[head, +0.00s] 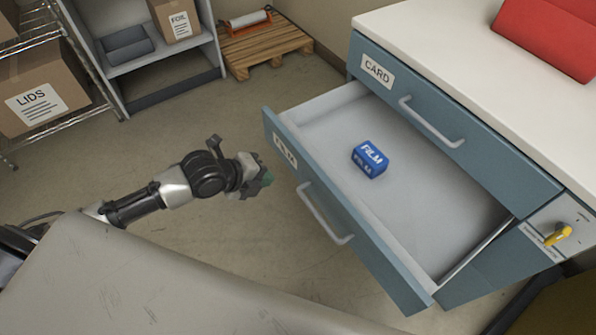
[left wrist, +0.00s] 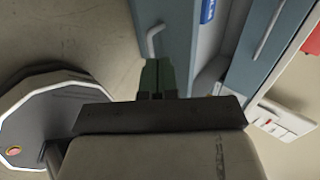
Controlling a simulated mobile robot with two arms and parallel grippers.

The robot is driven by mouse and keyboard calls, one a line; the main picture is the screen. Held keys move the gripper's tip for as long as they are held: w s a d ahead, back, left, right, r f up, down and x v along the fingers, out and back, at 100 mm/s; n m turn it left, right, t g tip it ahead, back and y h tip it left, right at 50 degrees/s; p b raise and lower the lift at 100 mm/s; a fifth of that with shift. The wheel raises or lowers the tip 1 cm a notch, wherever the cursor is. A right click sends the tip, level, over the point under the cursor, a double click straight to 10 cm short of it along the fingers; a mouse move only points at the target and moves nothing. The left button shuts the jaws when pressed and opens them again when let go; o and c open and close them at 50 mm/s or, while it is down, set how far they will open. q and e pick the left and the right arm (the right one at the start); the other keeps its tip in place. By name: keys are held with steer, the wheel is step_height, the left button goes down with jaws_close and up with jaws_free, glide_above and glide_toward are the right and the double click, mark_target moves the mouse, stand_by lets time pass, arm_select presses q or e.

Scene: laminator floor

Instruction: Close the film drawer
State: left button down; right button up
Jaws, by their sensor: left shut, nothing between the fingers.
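The film drawer (head: 408,217) stands pulled well out of the blue cabinet, below the CARD drawer (head: 445,125). Its blue front carries a FILM label and a grey bar handle (head: 326,218). A blue FILM box (head: 369,159) lies inside it on the pale bottom. My left gripper (head: 266,180) is shut and empty, just left of the drawer front near the label, apart from the handle. In the left wrist view, the green fingers (left wrist: 157,78) are together and point toward the handle (left wrist: 153,40). My right gripper is not in view.
The CARD drawer is shut under a white countertop (head: 450,40) with a red object (head: 550,35) on it. Shelves with boxes and a wooden pallet (head: 262,45) stand at the back.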

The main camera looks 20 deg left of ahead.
mark_target(308, 172)
arm_select(q)
steer(key=x, duration=0.3)
steer(key=r+x, duration=0.1)
steer(key=x, duration=0.2)
steer(key=w+d+x, duration=0.1)
steer(key=x, duration=0.3)
steer(key=shift+w+r+b, duration=0.15)
steer(key=shift+r+b, duration=0.05)
steer(key=shift+b, duration=0.2)
steer(key=shift+w+d, duration=0.25)
steer(key=shift+w, duration=0.1)
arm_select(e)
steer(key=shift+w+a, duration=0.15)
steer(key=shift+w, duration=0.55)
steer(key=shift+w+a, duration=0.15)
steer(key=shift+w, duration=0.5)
